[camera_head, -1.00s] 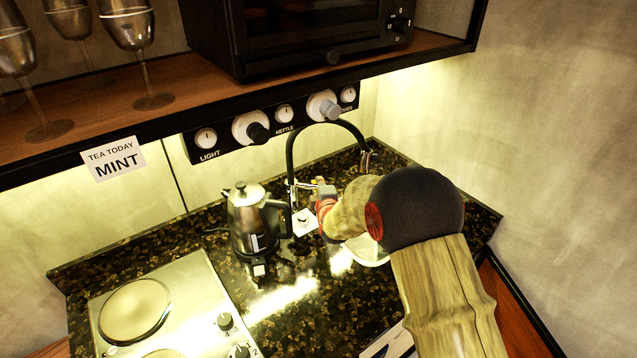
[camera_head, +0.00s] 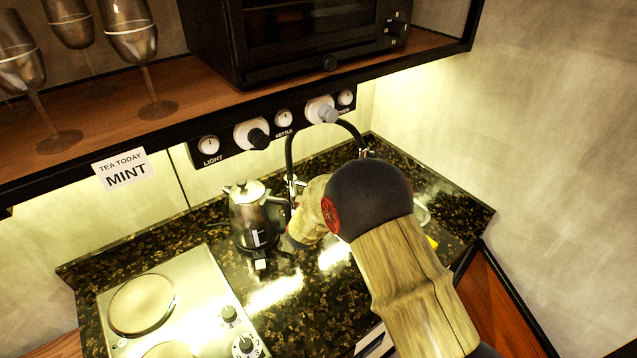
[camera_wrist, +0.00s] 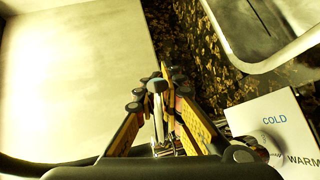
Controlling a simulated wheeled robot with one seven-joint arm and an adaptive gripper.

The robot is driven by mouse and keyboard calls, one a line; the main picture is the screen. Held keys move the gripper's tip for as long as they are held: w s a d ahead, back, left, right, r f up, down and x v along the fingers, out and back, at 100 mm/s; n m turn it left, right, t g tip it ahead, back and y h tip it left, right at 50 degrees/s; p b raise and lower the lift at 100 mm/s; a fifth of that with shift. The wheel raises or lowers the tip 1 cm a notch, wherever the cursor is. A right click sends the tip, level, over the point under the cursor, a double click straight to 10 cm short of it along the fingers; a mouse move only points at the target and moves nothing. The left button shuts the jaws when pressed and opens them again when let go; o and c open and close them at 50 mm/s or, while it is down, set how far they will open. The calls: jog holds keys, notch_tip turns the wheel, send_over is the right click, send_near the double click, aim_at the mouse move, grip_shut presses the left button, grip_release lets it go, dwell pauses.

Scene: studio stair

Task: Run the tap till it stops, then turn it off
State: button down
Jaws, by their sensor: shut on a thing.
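The tap has a tall black arched spout (camera_head: 290,155), rising behind my arm in the head view. In the wrist view my gripper (camera_wrist: 164,82) is shut on the tap's lever (camera_wrist: 157,108), a thin metal rod with a grey rounded end, between its yellow-and-black fingers. In the head view my arm hides the gripper, the lever and most of the sink. A sink corner (camera_wrist: 232,45) shows in the wrist view; no running water can be made out. A white card (camera_wrist: 268,122) marked COLD and WARM lies beside the gripper.
A metal kettle (camera_head: 250,212) stands close left of my wrist. A hob (camera_head: 188,300) lies front left. A shelf with wine glasses (camera_head: 133,35), an oven (camera_head: 305,35) and a knob panel (camera_head: 225,142) hangs above. Walls close in behind and right.

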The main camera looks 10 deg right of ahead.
jog(key=c, duration=1.8)
grip_release()
jog(key=shift+c, duration=0.2)
jog(key=v, duration=1.1)
jog(key=shift+w+r, duration=0.1)
jog(key=shift+s+a+r, duration=0.1)
jog(key=shift+s+a, duration=0.1)
jog(key=shift+s, duration=0.3)
jog(key=shift+c, duration=0.4)
